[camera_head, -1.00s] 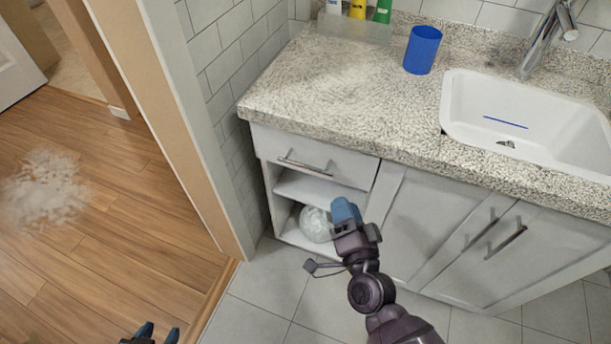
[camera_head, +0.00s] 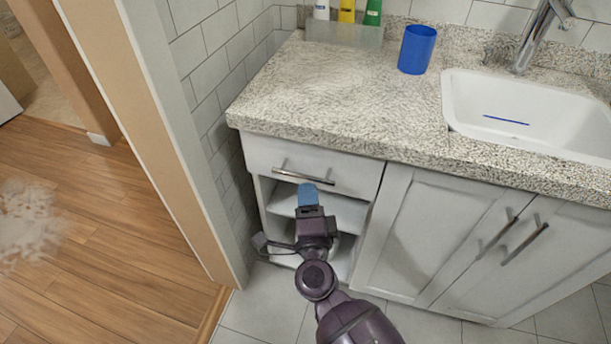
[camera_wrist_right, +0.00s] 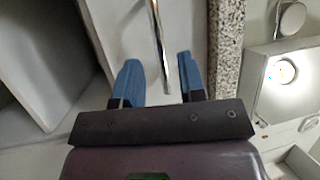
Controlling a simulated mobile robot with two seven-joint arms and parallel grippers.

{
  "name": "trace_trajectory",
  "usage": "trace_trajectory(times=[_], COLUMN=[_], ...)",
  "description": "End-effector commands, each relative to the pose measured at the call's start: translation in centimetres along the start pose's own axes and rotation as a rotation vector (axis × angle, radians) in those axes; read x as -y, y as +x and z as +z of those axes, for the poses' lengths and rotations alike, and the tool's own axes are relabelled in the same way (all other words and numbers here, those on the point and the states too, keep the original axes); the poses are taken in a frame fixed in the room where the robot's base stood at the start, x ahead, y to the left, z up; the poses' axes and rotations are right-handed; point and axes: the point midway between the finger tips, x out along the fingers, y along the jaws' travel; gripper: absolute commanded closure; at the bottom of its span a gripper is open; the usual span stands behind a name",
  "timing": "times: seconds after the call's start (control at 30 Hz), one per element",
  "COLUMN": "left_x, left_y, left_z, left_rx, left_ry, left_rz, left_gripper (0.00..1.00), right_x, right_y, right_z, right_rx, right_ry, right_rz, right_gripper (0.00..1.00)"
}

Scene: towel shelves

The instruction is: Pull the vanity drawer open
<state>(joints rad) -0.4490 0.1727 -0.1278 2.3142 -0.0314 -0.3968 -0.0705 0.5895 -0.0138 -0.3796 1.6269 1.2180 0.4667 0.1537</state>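The vanity drawer (camera_head: 348,170) is a white front under the granite counter's left end; it looks shut, flush with the cabinet. Its metal bar handle (camera_head: 290,174) runs across the front. My right gripper (camera_head: 308,190) is just in front of and slightly below the handle, its blue fingers overlapping the open shelf behind. In the right wrist view the gripper (camera_wrist_right: 158,72) is open, and the handle (camera_wrist_right: 157,35) runs between its two fingers, with a gap on each side; contact is not visible. My left gripper is not in view.
The open shelf (camera_head: 345,212) lies below the drawer, and cabinet doors (camera_head: 430,235) are to its right. The counter (camera_head: 320,95) overhangs the drawer and holds a blue cup (camera_head: 417,49). A door frame (camera_head: 150,130) stands close on the left.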

Motion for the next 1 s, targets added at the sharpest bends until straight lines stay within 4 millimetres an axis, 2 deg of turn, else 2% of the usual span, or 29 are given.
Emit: trace_trajectory(times=[0.1,0.3,0.5,0.77,0.8,0.87,1.0], left_x=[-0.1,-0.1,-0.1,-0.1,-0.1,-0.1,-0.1], left_y=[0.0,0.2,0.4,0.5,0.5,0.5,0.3], left_z=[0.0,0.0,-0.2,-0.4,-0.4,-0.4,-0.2], left_rx=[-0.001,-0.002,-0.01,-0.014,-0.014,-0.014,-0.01], left_ry=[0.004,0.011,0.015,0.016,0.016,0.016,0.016], left_rz=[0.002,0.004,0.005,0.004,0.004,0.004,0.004], left_gripper=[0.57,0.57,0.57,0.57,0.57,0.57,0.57], right_x=[-0.1,-0.1,-0.1,-0.1,-0.1,-0.1,-0.1], right_y=[1.9,4.2,5.2,5.3,5.3,5.3,5.3], right_z=[0.1,0.0,0.0,0.0,0.0,0.0,0.0], right_rx=[0.001,0.001,0.0,0.0,0.0,0.0,0.0], right_ry=[0.0,-0.001,-0.001,-0.002,-0.002,-0.002,-0.002], right_rz=[0.0,0.001,0.001,0.001,0.0,0.0,0.0], right_gripper=[0.63,0.63,0.63,0.63,0.65,0.74,0.95])
